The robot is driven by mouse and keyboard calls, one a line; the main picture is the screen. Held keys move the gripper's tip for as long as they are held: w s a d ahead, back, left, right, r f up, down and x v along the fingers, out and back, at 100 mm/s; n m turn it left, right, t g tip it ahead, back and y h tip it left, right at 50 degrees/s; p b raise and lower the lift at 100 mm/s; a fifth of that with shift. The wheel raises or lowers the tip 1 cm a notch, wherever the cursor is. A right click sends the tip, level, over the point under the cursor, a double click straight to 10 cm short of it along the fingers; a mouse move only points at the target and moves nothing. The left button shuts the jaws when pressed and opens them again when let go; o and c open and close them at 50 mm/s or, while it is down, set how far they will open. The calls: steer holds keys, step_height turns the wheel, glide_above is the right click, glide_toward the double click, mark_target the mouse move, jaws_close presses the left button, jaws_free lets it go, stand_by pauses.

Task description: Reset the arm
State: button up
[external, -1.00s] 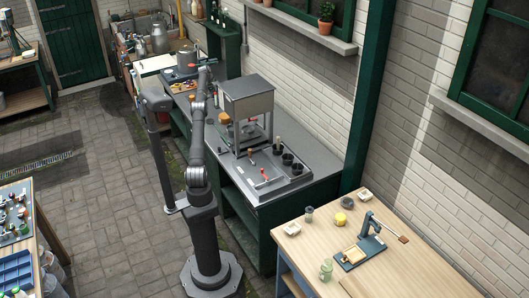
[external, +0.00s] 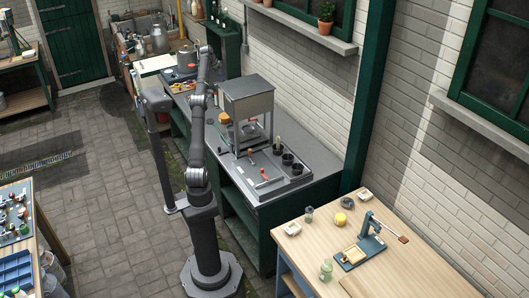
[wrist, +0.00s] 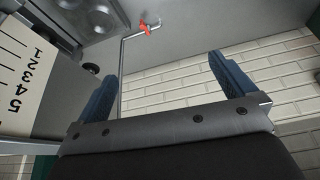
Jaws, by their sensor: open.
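My gripper (wrist: 165,78) shows in the wrist view as two blue fingers set wide apart on a dark bar. Nothing is between them, and pale brick wall shows in the gap. In the external view my arm stands raised beside the dark workbench (external: 325,165), its far end up near the back of the bench. The gripper's fingers are too small there to make out.
A grey boxy machine (external: 247,97) stands on the bench close to my arm, with dark cups (external: 287,159) in front. The wrist view shows a numbered scale (wrist: 22,75) and a red-handled rod (wrist: 145,28).

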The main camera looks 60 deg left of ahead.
steer(key=d+r+n+y, duration=0.2)
steer(key=d+r+n, duration=0.3)
steer(key=d+r, duration=1)
steer(key=shift+n+g+y, duration=0.3)
steer(key=shift+n+g, duration=0.1)
steer(key=shift+n, duration=0.5)
steer(key=w+d, duration=0.3)
steer(key=d, duration=0.3)
steer(key=w+d+f, duration=0.1)
steer(key=w+d, duration=0.3)
steer(key=d, duration=0.2)
steer(key=w+d, duration=0.3)
steer(key=d, duration=0.3)
steer(key=shift+w+d+f, duration=0.2)
steer(key=shift+w+d, duration=0.15)
steer(key=w+d+f, duration=0.2)
steer(key=d, duration=0.4)
steer(key=w+d+f, duration=0.2)
steer(key=d, duration=0.4)
steer(key=shift+d+f, duration=0.25)
steer(key=shift+d, duration=0.1)
